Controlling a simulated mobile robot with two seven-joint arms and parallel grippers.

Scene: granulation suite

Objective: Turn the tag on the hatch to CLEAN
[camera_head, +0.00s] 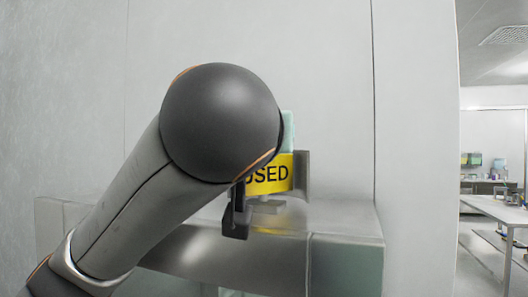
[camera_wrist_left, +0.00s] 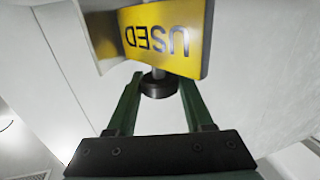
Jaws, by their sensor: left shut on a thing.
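The yellow tag (camera_head: 270,177) with black lettering ends in "SED" in the head view; my arm covers its left part. In the left wrist view the tag (camera_wrist_left: 165,38) shows upside down and reads USED. A round black knob (camera_wrist_left: 157,88) sits on a metal stem below the tag. My left gripper (camera_wrist_left: 162,80) has its green fingers on both sides of this knob and is shut on it. In the head view part of my left gripper (camera_head: 238,213) shows as a dark shape just under the tag; the knob is hidden there. My right gripper is not in view.
A grey metal ledge (camera_head: 345,222) runs below the tag, and a metal plate (camera_head: 302,175) stands behind it. A pale green piece (camera_head: 288,130) shows above the tag. The plain wall (camera_head: 330,60) is clear. Far right, a room has a white table (camera_head: 495,208).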

